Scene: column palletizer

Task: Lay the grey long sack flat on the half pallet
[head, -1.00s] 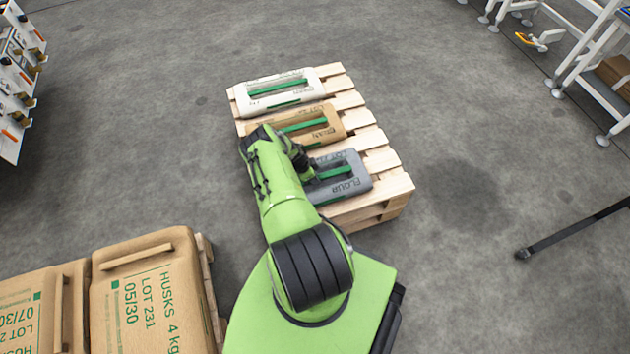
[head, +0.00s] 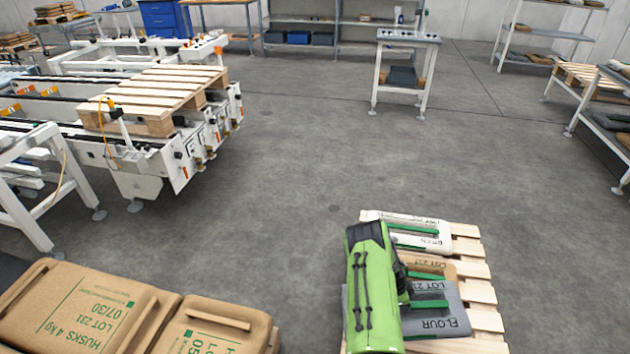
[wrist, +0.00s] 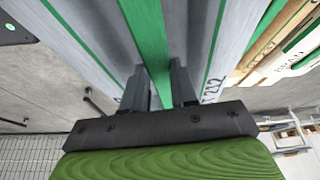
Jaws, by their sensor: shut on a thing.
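The grey sack (head: 448,322), marked FLOUR, has a green handle and is at the lower right of the head view, over the pallet with sacks. My gripper (wrist: 160,82) is shut on the sack's green handle (wrist: 148,35) in the wrist view. In the head view my arm hides the fingers and the sack's left part. I cannot tell whether the sack is clear of the boards. An empty wooden pallet (head: 165,88) lies on the white conveyor at the left. Which pallet is the half pallet is not marked.
A tan sack (head: 440,268) and a white sack (head: 425,241) lie beyond the grey one on the slatted pallet (head: 480,272). Large brown HUSKS sacks (head: 90,312) stand at lower left. The conveyor frame (head: 150,170) is at left. The middle floor is clear.

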